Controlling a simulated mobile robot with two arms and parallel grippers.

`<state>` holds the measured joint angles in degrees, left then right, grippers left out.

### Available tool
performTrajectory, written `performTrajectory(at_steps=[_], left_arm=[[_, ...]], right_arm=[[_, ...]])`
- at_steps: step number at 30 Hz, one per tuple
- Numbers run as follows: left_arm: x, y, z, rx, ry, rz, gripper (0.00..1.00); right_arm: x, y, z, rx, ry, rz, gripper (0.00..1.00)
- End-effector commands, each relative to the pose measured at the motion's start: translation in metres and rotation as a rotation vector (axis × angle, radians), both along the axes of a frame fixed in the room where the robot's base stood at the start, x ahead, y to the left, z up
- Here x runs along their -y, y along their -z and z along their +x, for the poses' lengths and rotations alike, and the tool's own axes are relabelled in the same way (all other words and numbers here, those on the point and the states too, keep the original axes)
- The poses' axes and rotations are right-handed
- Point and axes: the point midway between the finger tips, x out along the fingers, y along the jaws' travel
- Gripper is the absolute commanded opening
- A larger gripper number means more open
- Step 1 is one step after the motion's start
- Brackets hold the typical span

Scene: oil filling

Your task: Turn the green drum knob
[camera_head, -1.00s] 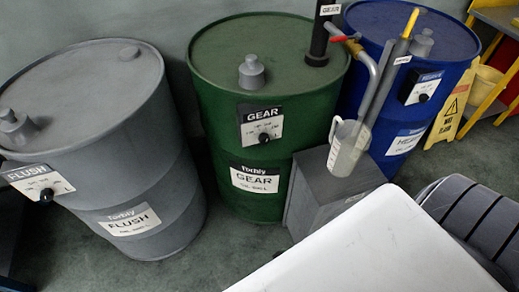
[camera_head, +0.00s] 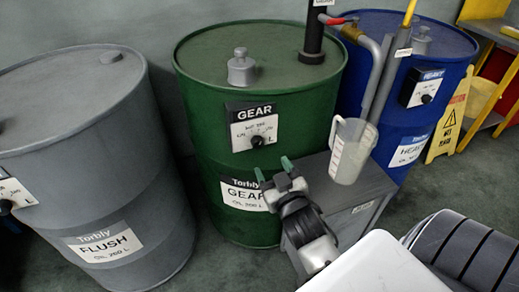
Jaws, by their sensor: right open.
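The green drum (camera_head: 205,125) labelled GEAR stands upright in the middle. Its black knob (camera_head: 257,141) sits on a white dial plate (camera_head: 252,127) on the drum's front, under the GEAR sign. My right gripper (camera_head: 272,168) is in front of the drum, below the knob and a little to its right. Its two green-tipped fingers are apart with nothing between them, and it covers part of the lower Torbly GEAR label (camera_head: 237,194). It does not touch the knob, as far as I can see. My left gripper is not in view.
A grey FLUSH drum (camera_head: 80,120) stands left, a blue HEAVY drum (camera_head: 350,85) right. A clear jug (camera_head: 352,150) stands on a grey box (camera_head: 375,185) near my right arm. A yellow floor sign (camera_head: 446,125) stands far right.

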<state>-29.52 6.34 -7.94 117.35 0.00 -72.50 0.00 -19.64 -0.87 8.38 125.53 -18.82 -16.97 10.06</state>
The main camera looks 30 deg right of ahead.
Motion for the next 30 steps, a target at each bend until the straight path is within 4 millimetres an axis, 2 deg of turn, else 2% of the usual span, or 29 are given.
performTrajectory(at_steps=[9,15,27,30], left_arm=[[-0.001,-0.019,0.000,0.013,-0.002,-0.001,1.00],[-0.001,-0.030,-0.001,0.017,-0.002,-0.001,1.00],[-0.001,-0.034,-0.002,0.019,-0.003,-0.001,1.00],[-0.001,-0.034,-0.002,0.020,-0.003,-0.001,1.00]], right_arm=[[0.014,0.000,0.060,0.002,-0.002,-0.002,0.63],[0.020,0.000,0.084,0.000,-0.002,-0.001,0.63],[0.021,0.000,0.091,-0.001,-0.002,0.000,0.63],[0.021,0.000,0.091,-0.001,-0.002,0.000,0.48]])
